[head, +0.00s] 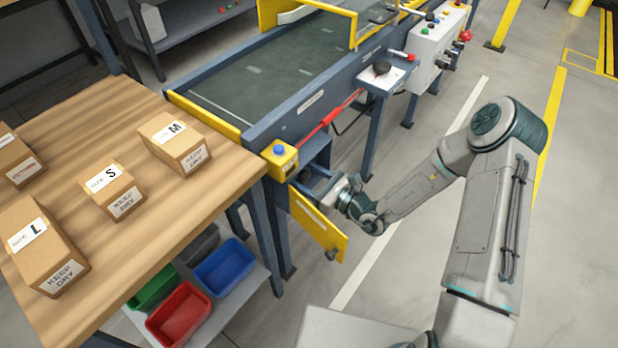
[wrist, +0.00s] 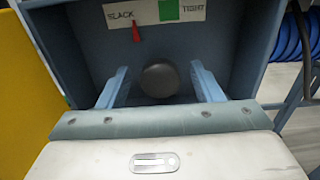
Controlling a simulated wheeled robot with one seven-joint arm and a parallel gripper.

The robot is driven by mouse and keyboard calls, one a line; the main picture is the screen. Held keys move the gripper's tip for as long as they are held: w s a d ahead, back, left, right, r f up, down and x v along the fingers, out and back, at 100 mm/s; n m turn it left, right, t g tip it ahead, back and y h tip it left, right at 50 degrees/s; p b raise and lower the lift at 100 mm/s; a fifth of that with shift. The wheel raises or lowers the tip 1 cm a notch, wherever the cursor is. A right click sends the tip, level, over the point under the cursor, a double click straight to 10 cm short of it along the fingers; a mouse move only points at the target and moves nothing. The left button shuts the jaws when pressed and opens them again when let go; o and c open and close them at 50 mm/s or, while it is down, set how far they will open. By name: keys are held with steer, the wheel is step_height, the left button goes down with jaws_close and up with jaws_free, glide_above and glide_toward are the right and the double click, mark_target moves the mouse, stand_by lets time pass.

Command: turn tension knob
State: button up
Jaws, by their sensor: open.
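The tension knob (wrist: 160,80) is a dark round knob on the back wall of a blue-grey recess, centred in the wrist view. Above it a white scale (wrist: 155,12) reads SLACK at left and TIGHT at right, with a green band. A red pointer (wrist: 137,31) stands at the SLACK side, left of the green band. My gripper (wrist: 160,88) is open, with one finger on each side of the knob in the picture; contact cannot be told. In the head view my gripper (head: 328,188) reaches into the opening under the conveyor, and the knob is hidden.
A yellow door (head: 318,228) hangs open beside my gripper; it shows at left in the wrist view (wrist: 22,75). A yellow box with a blue button (head: 280,158) sits above. A wooden table (head: 95,130) with cartons stands left. A blue coil (wrist: 285,40) is at right. The floor at right is clear.

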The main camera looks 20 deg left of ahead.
steer(key=c, duration=0.9)
steer(key=shift+c, duration=0.2)
steer(key=shift+r+m+p, duration=0.1)
steer(key=shift+m+p, duration=0.2)
steer(key=shift+p, duration=0.05)
steer(key=m+p, duration=0.2)
steer(key=p, duration=0.1)
steer(key=shift+w+r+m, duration=0.1)
steer(key=shift+m, duration=0.3)
steer(key=m+p, duration=0.3)
steer(key=m, duration=0.1)
steer(key=shift+d, duration=0.1)
steer(key=m+p, duration=0.1)
steer(key=m, duration=0.1)
steer(key=m+p, duration=0.2)
steer(key=m, duration=0.1)
steer(key=shift+w+f, duration=0.1)
steer(key=shift+f, duration=0.1)
steer(key=shift+f+m+p, duration=0.2)
steer(key=shift+m+p, duration=0.45)
steer(key=shift+m, duration=1.35)
